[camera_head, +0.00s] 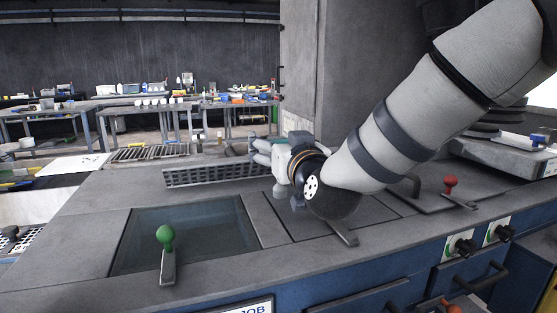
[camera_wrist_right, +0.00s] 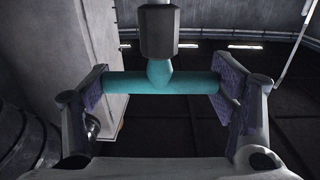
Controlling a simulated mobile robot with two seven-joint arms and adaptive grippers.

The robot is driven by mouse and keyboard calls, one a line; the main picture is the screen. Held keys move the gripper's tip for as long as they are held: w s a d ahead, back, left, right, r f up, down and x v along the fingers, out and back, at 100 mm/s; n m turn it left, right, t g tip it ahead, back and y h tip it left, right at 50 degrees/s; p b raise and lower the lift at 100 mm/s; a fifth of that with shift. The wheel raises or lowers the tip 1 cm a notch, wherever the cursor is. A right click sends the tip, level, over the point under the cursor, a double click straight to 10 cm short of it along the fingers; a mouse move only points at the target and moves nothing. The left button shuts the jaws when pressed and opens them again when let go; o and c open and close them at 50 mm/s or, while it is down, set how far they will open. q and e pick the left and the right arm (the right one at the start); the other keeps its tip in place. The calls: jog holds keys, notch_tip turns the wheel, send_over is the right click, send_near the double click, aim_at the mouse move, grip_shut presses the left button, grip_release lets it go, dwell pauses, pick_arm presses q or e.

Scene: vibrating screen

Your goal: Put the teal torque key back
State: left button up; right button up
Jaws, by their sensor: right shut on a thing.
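The teal torque key (camera_wrist_right: 160,82) is a T-shape with a teal crossbar and a dark grey cylindrical part on its stem. In the right wrist view the crossbar spans between the two finger pads, touching both. My right gripper (camera_head: 262,153) is shut on the key and reaches over the back of the grey machine top. It also shows in the right wrist view (camera_wrist_right: 162,90). In the head view the key is mostly hidden by the gripper and wrist. I cannot tell where it belongs. My left gripper is not in view.
A slotted grate (camera_head: 215,175) lies behind a dark glass panel (camera_head: 185,236). A green-knobbed lever (camera_head: 166,240) stands at the front, a red-knobbed lever (camera_head: 450,187) at the right. A grey column (camera_head: 350,75) rises behind my arm. Workbenches (camera_head: 150,108) stand in the background.

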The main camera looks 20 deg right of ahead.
notch_tip(320, 180, down, 3)
jog(key=shift+f, duration=0.2)
jog(key=shift+r, duration=0.15)
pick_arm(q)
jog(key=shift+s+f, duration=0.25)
pick_arm(e)
jog(key=o, duration=1.3)
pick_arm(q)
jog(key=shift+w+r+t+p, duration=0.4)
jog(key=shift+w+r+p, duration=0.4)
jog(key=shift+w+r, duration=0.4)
pick_arm(e)
jog(key=s, duration=1.2)
